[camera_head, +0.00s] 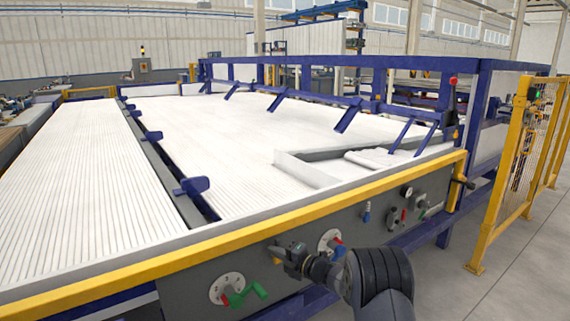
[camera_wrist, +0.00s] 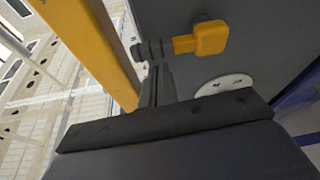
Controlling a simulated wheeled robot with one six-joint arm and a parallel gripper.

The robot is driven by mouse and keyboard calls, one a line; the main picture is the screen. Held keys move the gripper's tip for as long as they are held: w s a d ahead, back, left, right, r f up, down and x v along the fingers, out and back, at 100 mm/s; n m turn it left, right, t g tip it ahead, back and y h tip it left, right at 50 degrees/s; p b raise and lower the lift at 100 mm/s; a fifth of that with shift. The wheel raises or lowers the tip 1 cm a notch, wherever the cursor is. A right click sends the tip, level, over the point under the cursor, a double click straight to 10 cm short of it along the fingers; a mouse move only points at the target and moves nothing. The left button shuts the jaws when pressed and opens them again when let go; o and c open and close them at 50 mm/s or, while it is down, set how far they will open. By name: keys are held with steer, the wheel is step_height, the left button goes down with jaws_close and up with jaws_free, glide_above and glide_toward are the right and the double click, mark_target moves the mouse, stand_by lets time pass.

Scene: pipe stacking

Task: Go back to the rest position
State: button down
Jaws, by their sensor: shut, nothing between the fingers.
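My gripper (camera_head: 282,256) is at the front of the grey control panel (camera_head: 330,225), just below the yellow rail. Its jaws are shut and hold nothing. A yellow-handled knob (camera_wrist: 205,40) on the panel is close ahead in the wrist view, apart from my gripper's dark body (camera_wrist: 165,120). White pipes lie side by side on the left rack (camera_head: 80,190) and across the main table (camera_head: 230,125).
Blue posts and railing (camera_head: 345,70) stand behind the table. A yellow mesh guard (camera_head: 520,150) stands at right. The floor (camera_head: 510,260) there is clear.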

steer(key=s+a+f+n+h+p, duration=0.2)
steer(key=f+n+h+p, duration=0.3)
steer(key=n, duration=0.6)
steer(key=shift+a+f+t+p, duration=0.35)
steer(key=shift+a+p, duration=0.1)
steer(key=shift+a, duration=0.2)
stand_by(0.7)
